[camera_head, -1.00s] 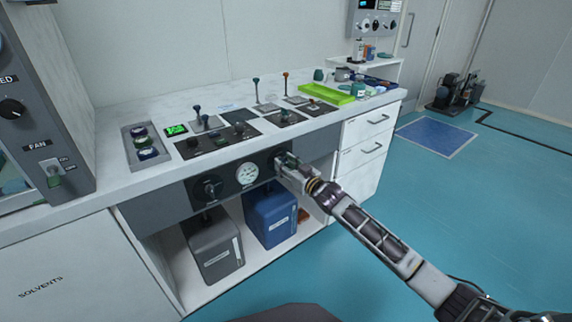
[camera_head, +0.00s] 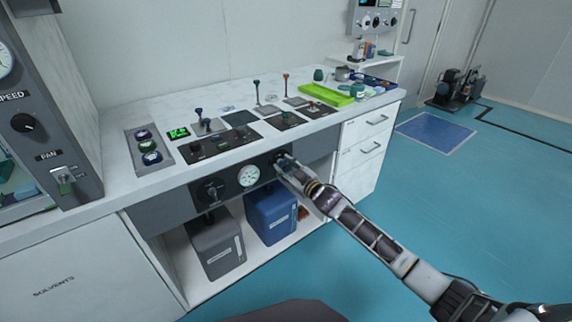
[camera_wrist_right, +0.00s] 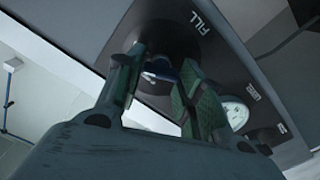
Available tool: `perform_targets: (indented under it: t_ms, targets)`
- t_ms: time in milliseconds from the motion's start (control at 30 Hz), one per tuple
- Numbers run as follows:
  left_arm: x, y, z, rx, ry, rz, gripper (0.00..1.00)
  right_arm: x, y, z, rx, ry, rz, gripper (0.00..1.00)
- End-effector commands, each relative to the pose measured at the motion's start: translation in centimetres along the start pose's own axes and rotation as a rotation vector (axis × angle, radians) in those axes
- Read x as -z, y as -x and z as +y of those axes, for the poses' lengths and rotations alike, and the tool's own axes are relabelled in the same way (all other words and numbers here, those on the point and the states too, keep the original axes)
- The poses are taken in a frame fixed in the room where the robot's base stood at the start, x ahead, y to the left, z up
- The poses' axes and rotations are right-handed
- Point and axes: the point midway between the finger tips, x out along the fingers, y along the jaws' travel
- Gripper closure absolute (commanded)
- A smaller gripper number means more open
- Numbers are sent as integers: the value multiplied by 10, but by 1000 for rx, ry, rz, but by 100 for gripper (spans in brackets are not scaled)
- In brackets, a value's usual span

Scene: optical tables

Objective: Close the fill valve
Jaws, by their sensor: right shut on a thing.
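The fill valve knob (camera_wrist_right: 160,68) is dark and sits on a dark panel under the word FILL in the right wrist view. My right gripper (camera_wrist_right: 158,75) has its two green-padded fingers on either side of the knob, shut on it. In the head view my right gripper (camera_head: 284,164) reaches the right end of the front panel (camera_head: 228,178), and its fingers hide most of the knob there. My left gripper is not in view.
A white gauge (camera_head: 249,176) and another black knob (camera_head: 210,190) sit left of the gripper on the panel. A blue container (camera_head: 271,215) and a grey container (camera_head: 217,247) stand on the shelf below. A lime tray (camera_head: 327,95) lies on the counter.

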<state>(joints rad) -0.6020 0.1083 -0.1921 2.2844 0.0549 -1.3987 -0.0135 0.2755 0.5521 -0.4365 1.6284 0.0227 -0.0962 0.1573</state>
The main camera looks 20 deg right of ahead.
Motion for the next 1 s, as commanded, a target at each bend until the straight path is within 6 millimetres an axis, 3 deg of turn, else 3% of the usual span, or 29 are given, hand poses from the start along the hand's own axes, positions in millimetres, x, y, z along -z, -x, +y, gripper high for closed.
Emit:
perform_targets:
  t_ms: [500,1000]
  targets:
    - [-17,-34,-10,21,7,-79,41,1,0,-2,1,454,-1,87]
    - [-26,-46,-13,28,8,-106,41,-1,0,-4,2,918,0,87]
